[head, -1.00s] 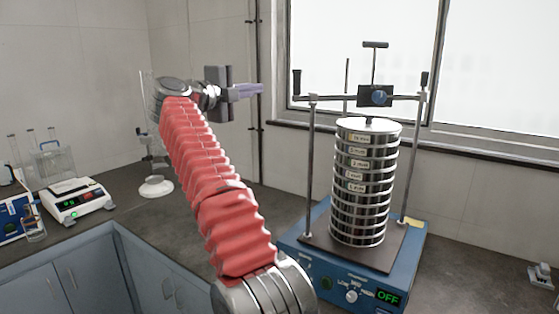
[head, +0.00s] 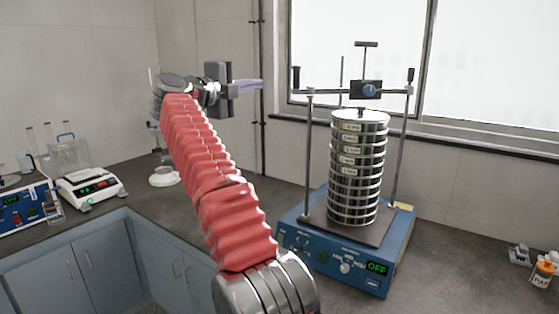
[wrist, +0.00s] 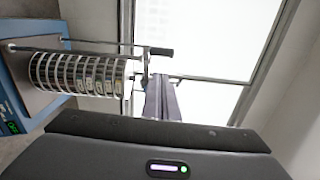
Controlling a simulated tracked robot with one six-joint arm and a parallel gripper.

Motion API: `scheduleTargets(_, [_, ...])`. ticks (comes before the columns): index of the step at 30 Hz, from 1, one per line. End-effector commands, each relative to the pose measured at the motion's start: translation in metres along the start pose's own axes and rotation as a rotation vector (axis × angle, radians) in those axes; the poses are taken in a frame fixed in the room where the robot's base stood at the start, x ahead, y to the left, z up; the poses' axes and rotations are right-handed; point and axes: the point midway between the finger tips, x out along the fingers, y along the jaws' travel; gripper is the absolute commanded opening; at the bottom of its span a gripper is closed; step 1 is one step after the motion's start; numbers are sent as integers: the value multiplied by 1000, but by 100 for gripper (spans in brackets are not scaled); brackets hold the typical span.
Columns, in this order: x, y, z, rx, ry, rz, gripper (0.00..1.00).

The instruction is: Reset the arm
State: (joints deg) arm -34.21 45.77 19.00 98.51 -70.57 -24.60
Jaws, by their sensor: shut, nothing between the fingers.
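My gripper (head: 248,86) is raised to the left of the sieve shaker in the head view, at about the height of its top bar, and points right. Its fingers are together and empty. The closed fingers also show in the wrist view (wrist: 161,100), with the window behind them. The sieve shaker (head: 340,262) has a blue base with a display reading OFF. A stack of round metal sieves (head: 357,168) stands upright on its plate between two rods. The stack lies sideways in the wrist view (wrist: 80,74). My gripper is apart from the shaker.
A white balance (head: 90,188) and a blue device (head: 24,207) stand on the left counter near glassware (head: 66,155). Small bottles (head: 544,270) stand at the right edge. A window (head: 480,70) is behind the shaker. The counter right of the shaker is mostly clear.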

Motion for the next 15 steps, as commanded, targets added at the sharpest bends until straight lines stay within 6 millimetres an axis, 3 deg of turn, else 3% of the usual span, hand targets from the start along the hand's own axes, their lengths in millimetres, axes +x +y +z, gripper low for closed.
scheduleTargets(8, [2,-17,22,11,-85,-79,0])
scheduleTargets(15, [0,-16,59,-47,-189,-169,0])
